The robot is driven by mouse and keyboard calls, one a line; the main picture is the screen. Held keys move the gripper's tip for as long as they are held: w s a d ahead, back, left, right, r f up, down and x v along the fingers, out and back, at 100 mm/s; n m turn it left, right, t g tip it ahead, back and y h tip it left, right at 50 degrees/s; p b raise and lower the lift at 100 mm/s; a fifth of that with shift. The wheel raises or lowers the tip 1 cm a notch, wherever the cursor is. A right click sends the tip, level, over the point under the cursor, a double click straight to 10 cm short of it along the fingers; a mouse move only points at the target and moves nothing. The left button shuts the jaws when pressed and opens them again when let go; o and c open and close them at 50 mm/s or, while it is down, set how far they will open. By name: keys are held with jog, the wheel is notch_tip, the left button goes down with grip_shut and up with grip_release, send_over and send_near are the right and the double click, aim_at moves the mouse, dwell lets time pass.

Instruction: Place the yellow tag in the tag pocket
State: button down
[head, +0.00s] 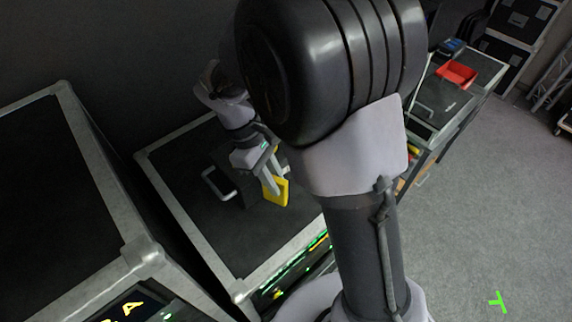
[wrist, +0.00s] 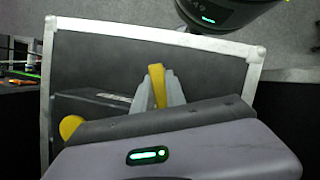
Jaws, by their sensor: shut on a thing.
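My gripper (head: 272,188) is shut on the yellow tag (head: 281,192) and holds it over the black top of a flight case. The tag is a flat yellow plate tilted in the jaws. In the wrist view my gripper (wrist: 159,92) has the tag (wrist: 156,75) between its two grey fingers, seen nearly edge-on. I cannot make out the tag pocket in either view. My own arm hides part of the case in the head view.
A dark box (head: 228,184) with a metal handle stands on the case (head: 184,224) left of my gripper. A higher case (head: 40,170) rises at the left. A red tray (head: 457,74) sits on a farther case. A yellow round thing (wrist: 70,126) shows in the wrist view.

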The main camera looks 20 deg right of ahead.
jog(key=w+d+f, duration=0.2)
jog(key=d+f, duration=0.1)
jog(key=w+d+f+p, duration=0.1)
jog(key=d, duration=0.1)
jog(key=shift+w+d+f, duration=0.15)
jog(key=shift+w+d, duration=0.1)
jog(key=shift+w, duration=0.15)
jog(key=shift+s, duration=0.1)
jog(key=shift+f, duration=0.1)
jog(key=c, duration=1.4)
grip_release()
jog(key=shift+o, duration=0.2)
